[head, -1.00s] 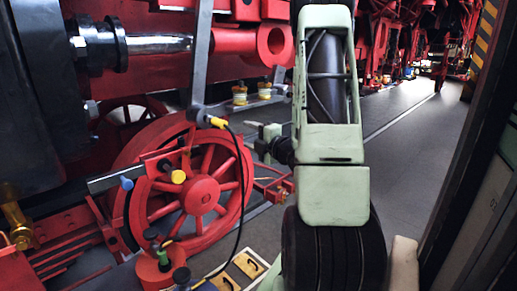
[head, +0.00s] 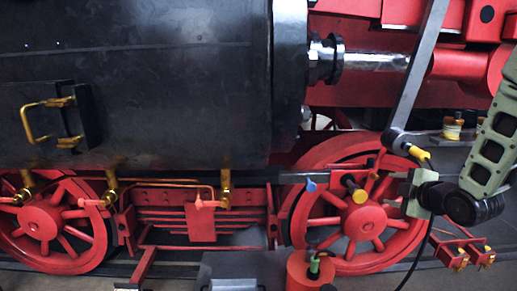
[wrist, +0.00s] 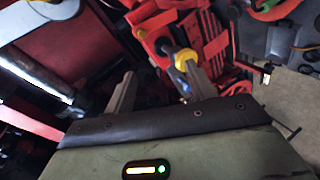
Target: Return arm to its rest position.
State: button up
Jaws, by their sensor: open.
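My pale green arm (head: 492,140) comes in at the right edge of the head view. My gripper (head: 398,190) is at its lower end, in front of the locomotive's red wheel and rods. In the wrist view my gripper (wrist: 157,95) has its two fingers spread apart with nothing seen held between them. A yellow-ended knob (wrist: 186,57) shows beyond the right finger. In the head view a yellow-ended knob (head: 358,194) is left of the gripper. I cannot tell any contact.
The locomotive's black cylinder (head: 140,90) fills the upper left. Red spoked wheels (head: 42,222) stand below. A grey rod (head: 418,75) with a yellow-fitted cable hangs close to my gripper. A red stand with a green-topped knob (head: 314,265) is low in front. Floor (wrist: 290,105) shows at right in the wrist view.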

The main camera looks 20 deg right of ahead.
jog(key=s+a+f+m+g+y+b, duration=0.1)
jog(key=a+f+m+g, duration=0.15)
jog(key=a, duration=1.05)
jog(key=s+a+f+m+g+y+b, duration=0.15)
jog(key=a+g, duration=0.25)
jog(key=a, duration=0.9)
jog(key=s+a+g, duration=0.3)
jog(key=s+a, duration=0.3)
jog(key=s, duration=0.4)
jog(key=s+a+m+g, duration=0.1)
jog(key=s+a+g, duration=0.3)
jog(key=s, duration=0.7)
jog(key=a, duration=0.2)
jog(key=shift+a+b, duration=0.3)
jog(key=shift+a, duration=0.05)
